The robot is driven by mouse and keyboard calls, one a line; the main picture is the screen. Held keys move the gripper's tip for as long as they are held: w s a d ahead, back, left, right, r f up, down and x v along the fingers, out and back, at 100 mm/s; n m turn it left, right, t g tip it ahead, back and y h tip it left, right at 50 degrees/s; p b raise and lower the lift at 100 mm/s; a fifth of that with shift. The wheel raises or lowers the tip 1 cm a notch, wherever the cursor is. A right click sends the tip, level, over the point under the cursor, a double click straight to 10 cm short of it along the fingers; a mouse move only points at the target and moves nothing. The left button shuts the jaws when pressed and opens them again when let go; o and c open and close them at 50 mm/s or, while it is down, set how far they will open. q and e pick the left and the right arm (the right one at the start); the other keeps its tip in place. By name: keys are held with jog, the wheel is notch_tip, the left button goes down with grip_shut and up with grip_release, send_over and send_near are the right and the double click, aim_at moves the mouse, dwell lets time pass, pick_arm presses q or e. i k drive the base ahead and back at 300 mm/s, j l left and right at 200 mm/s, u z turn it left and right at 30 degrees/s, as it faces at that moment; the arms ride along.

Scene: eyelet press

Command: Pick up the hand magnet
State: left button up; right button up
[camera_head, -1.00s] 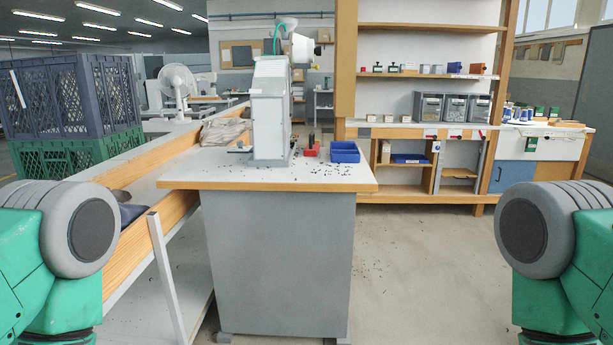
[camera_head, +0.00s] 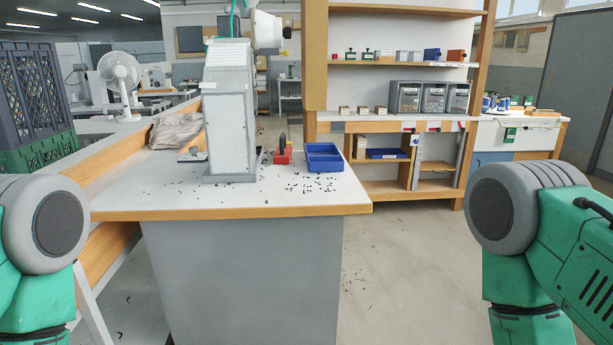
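A small red block with a dark upright handle, which looks like the hand magnet (camera_head: 284,156), stands on the white tabletop. It is between the grey press (camera_head: 230,120) and the blue bin (camera_head: 324,158), close to both. Its fine shape is too small to tell. Neither of my grippers shows; only green and grey parts of my arms are at the left and right edges, well apart from the table's objects.
The worktable (camera_head: 250,199) has a wooden front edge and scattered small dark bits around the bin. A crumpled cloth (camera_head: 177,131) lies at the left. Plastic crates (camera_head: 35,100) stand far left. A shelf unit (camera_head: 400,117) is behind right.

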aim_at(282, 155)
jog(key=i+l, duration=0.15)
jog(key=l, duration=0.15)
jog(key=i+l, duration=0.2)
jog(key=l, duration=0.15)
jog(key=i+l, duration=0.15)
jog(key=l, duration=0.15)
jog(key=i+l, duration=0.15)
jog(key=l, duration=0.15)
jog(key=u, duration=0.05)
